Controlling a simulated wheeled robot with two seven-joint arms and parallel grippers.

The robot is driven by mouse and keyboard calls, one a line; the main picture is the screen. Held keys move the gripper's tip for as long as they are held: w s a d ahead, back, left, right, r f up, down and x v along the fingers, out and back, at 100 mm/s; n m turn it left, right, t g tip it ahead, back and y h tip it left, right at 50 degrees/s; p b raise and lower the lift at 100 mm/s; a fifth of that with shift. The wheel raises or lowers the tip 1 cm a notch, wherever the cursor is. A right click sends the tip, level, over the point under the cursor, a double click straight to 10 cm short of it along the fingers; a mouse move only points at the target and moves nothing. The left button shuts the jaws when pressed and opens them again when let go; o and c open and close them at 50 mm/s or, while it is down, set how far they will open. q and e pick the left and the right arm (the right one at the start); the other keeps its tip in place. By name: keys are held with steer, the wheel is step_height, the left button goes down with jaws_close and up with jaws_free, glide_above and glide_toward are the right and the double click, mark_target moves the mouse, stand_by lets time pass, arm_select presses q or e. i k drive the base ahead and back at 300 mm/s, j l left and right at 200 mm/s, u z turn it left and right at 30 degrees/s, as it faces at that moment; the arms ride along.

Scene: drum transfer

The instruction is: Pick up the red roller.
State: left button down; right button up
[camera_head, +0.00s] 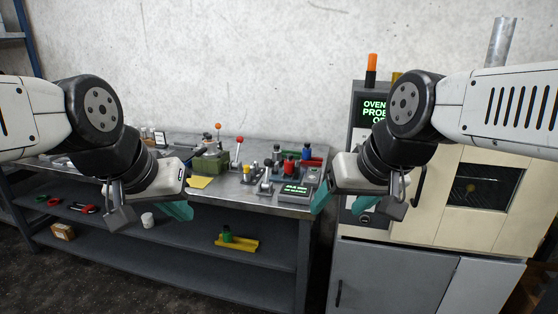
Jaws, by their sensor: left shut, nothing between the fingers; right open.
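A small red cylinder (289,167), which looks like the red roller, stands on the workbench (265,199) near its right end, among small fixtures. My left gripper (178,210) has teal fingers, shut and empty, in front of the bench and left of the red cylinder. My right gripper (342,202) has its teal fingers apart with nothing held, in front of the bench's right end, to the right of the red cylinder. Neither gripper touches the cylinder. Its lower part is hard to make out.
A blue-topped part (306,152) is close behind the red cylinder, and a green display (295,189) in front. A red-knobbed lever (238,152) and a green box (210,163) stand to the left. A lower shelf (180,254) holds a yellow-green part (236,242). An oven cabinet (455,225) stands right.

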mark_target(288, 164)
steer(key=i+l, duration=0.25)
steer(key=i, duration=0.15)
steer(key=i+l+z, duration=0.1)
steer(key=i+l, duration=0.15)
steer(key=i, duration=0.15)
